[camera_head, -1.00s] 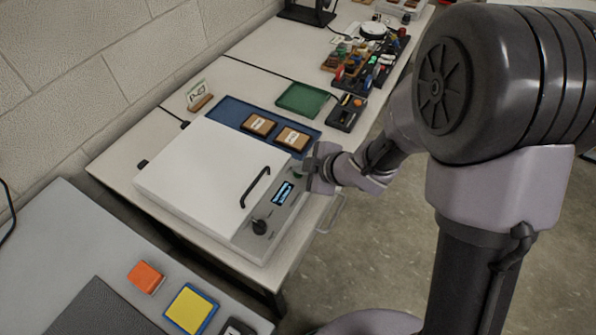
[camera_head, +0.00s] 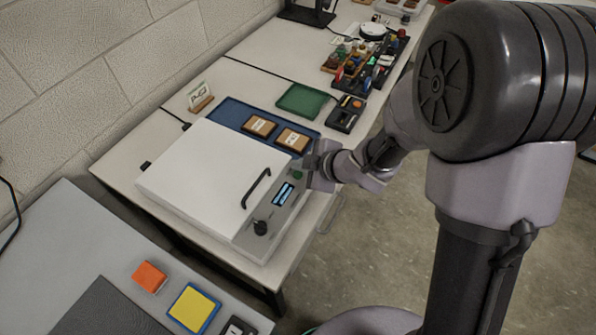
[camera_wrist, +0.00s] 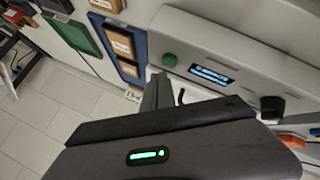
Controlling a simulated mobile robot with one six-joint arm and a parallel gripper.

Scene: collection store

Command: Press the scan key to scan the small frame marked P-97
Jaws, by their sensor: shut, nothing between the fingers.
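The scanner (camera_head: 208,176) is a flat white box with its lid down and a black handle (camera_head: 256,188). Its front panel holds a lit blue display (camera_head: 283,194), a black knob (camera_head: 260,228) and a green key (camera_head: 298,174). The green key (camera_wrist: 170,60) and display (camera_wrist: 212,75) also show in the wrist view. My gripper (camera_head: 318,165) is shut and empty, beside the panel's green-key end and apart from the key in the wrist view. Two small brown frames with labels (camera_head: 259,126) (camera_head: 293,139) lie on the blue tray; their marks are too small to read. Under the lid is hidden.
The blue tray (camera_head: 229,110) lies behind the scanner, with a green tray (camera_head: 300,99) and a small black device (camera_head: 346,113) beyond. A card stand (camera_head: 200,97) stands by the wall. Orange (camera_head: 149,277) and yellow (camera_head: 194,308) blocks lie on the near table.

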